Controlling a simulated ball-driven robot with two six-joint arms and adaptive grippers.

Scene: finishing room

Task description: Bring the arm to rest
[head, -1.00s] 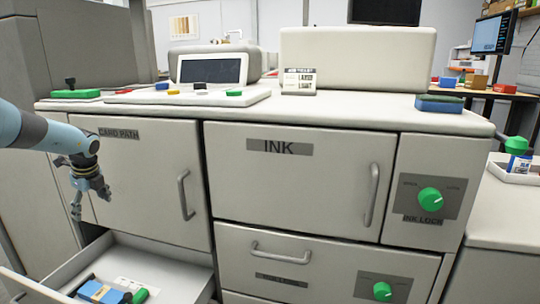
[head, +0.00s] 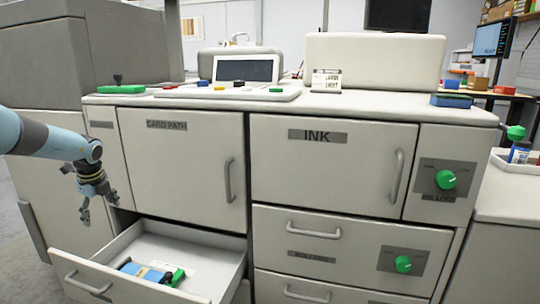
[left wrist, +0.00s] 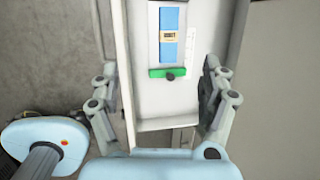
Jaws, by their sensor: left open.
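My left arm comes in from the left in the head view. My right gripper is not in view.
The card path door (head: 185,180) and ink door (head: 330,165) are shut. A green ink lock knob (head: 445,179) and a lower green knob (head: 403,264) are at right. The open drawer juts out below my left gripper. Grey floor lies at left.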

